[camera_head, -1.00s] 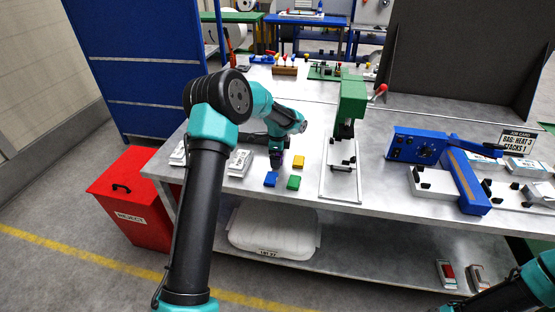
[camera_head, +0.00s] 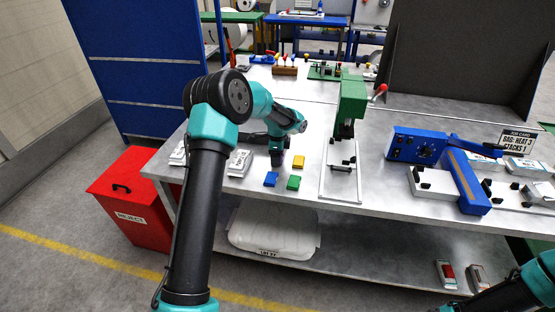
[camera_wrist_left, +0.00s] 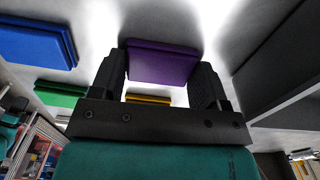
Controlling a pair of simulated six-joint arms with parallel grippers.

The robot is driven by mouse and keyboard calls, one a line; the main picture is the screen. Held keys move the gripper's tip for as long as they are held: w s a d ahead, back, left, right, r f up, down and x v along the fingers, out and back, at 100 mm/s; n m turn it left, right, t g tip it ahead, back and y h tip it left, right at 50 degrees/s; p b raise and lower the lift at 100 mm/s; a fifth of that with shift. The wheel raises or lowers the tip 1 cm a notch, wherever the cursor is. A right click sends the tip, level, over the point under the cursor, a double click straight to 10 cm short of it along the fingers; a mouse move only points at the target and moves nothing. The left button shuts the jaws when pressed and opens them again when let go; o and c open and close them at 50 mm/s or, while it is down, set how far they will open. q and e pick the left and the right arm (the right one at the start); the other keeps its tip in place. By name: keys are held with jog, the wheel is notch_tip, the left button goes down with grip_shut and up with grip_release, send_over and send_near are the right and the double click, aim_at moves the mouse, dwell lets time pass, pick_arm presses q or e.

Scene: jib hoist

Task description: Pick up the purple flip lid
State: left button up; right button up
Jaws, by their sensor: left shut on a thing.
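The purple flip lid (camera_wrist_left: 162,64) shows in the left wrist view as a flat purple block between the two dark fingers of my left gripper (camera_wrist_left: 165,78). The left gripper is shut on it. In the head view my left gripper (camera_head: 277,160) points down at the table, left of the yellow block; the purple lid is hidden there by the gripper. I cannot tell whether the lid touches the table. Of my right arm only a part shows at the lower right corner of the head view; its gripper is out of view.
Blue (camera_head: 271,179), green (camera_head: 293,183) and yellow (camera_head: 299,162) lids lie close by on the metal table (camera_head: 240,200). A green press (camera_head: 350,105) stands to the right, then a blue sealer (camera_head: 425,148). White boxes (camera_head: 239,163) lie left. A red reject bin (camera_head: 135,198) stands on the floor.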

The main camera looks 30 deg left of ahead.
pick_arm(q)
jog(key=shift+r, duration=0.4)
notch_tip(320, 180, up, 3)
jog(key=shift+f, duration=0.15)
jog(key=s+d, duration=0.2)
jog(key=s, duration=0.2)
jog(key=s+d+r, duration=0.1)
jog(key=s+d, duration=0.2)
jog(key=s, duration=0.2)
jog(key=s+d, duration=0.3)
jog(key=s, duration=0.1)
jog(key=shift+s+d+r, duration=0.15)
jog(key=shift+s+r, duration=0.1)
jog(key=shift+s, duration=0.1)
